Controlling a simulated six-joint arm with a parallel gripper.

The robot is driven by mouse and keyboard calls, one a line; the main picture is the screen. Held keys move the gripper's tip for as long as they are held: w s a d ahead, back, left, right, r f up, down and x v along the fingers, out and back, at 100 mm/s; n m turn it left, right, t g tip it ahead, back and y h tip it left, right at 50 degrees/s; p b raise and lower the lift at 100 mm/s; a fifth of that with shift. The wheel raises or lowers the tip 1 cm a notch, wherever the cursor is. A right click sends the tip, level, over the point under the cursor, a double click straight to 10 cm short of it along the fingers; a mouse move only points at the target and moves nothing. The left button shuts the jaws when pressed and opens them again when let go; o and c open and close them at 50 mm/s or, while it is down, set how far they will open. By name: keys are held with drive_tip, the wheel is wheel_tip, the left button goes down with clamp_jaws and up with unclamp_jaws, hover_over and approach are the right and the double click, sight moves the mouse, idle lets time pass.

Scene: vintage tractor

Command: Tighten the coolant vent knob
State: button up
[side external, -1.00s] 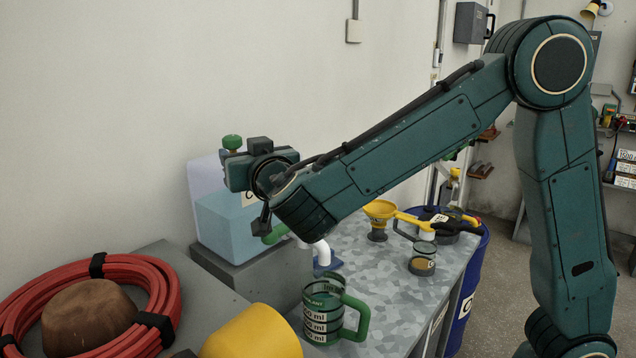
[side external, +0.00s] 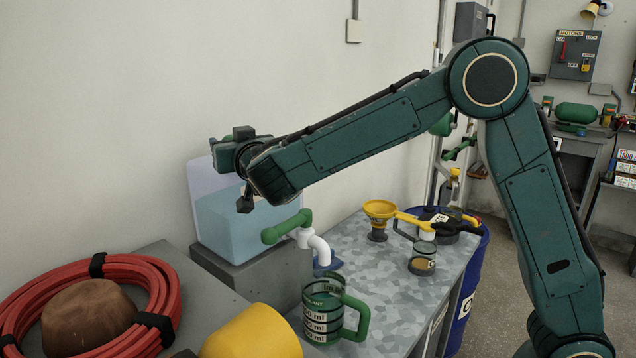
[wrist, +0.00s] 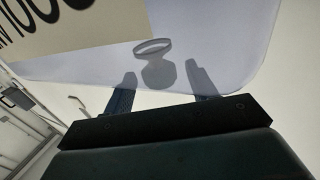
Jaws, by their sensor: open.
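My gripper (side external: 220,152) is high in front of the upper part of a tank with a pale lavender back (side external: 200,185) and a light blue front (side external: 235,222). The green vent knob is not visible in the side view; my gripper covers the place where it stood. In the wrist view the two fingers (wrist: 160,72) are apart. A grey rounded shape with a ring-like top (wrist: 158,62) shows between them, against the lavender surface. I cannot tell whether it is the knob or a shadow. Nothing is visibly gripped.
A green-handled tap (side external: 288,228) with a white spout is below my wrist. A measuring jug (side external: 322,312), a yellow funnel (side external: 380,209) and a smaller cup (side external: 422,258) stand on the bench. A red hose coil (side external: 165,290) and a yellow container (side external: 250,335) are in front.

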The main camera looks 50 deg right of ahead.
drive_tip(key=c, duration=1)
drive_tip(key=shift+a+m+h, duration=0.1)
drive_tip(key=shift+m+h, duration=0.3)
drive_tip(key=shift+h, duration=0.1)
drive_tip(key=o, duration=1)
drive_tip(key=v, duration=1.3)
drive_tip(key=shift+s+a, duration=0.25)
drive_tip(key=shift+s, duration=0.05)
drive_tip(key=shift+r, duration=0.15)
